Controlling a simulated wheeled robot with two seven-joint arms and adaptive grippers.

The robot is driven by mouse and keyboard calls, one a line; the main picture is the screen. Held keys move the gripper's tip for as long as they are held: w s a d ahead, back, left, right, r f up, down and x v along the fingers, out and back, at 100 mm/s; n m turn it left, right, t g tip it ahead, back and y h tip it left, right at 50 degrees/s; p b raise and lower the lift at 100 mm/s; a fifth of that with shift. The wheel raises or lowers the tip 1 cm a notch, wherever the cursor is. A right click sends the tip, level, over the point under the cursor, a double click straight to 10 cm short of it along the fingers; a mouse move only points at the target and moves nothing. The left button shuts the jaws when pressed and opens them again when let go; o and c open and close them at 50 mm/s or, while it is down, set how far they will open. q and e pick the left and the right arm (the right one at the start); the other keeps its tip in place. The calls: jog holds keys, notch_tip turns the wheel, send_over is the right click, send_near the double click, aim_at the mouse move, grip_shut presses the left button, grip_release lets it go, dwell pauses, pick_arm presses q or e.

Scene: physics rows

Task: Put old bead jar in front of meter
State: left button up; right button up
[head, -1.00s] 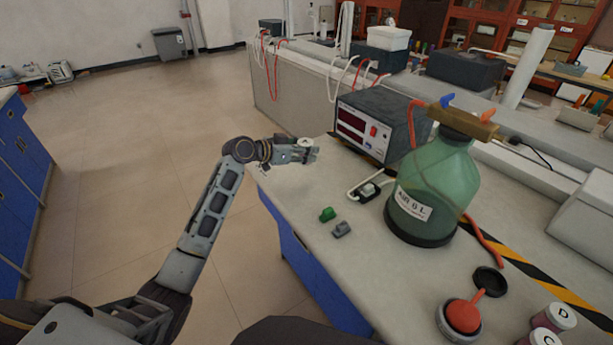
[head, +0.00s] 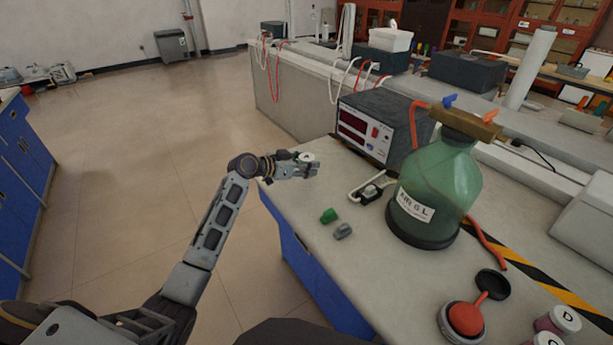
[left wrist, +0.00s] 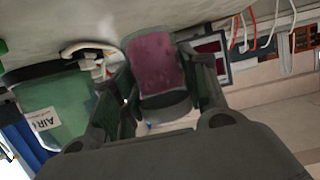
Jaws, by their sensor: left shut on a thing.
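My left gripper (head: 304,168) is shut on a bead jar (left wrist: 155,62) with pink contents and a dark band at its near end in the left wrist view. In the head view mostly its pale lid (head: 306,157) shows between the fingers. The jar is at the bench's left end, in front of the meter (head: 377,127) and a little left of it. The meter is a dark box with red displays on its pale front. I cannot tell whether the jar touches the bench. My right gripper is not in view.
A green glass bottle (head: 437,190) stands right of the meter. A white cable with a black plug block (head: 370,194), a green piece (head: 328,216) and a grey piece (head: 343,231) lie nearby. Jars marked D (head: 563,320) and C stand at lower right. The bench's left edge is close.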

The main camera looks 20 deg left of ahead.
pick_arm(q)
jog(key=shift+f, duration=0.55)
notch_tip(320, 180, down, 3)
jog(key=shift+r, duration=0.1)
jog(key=shift+f, duration=0.45)
jog(key=shift+b, duration=0.3)
jog(key=o, duration=0.8)
jog(key=shift+o, duration=1.4)
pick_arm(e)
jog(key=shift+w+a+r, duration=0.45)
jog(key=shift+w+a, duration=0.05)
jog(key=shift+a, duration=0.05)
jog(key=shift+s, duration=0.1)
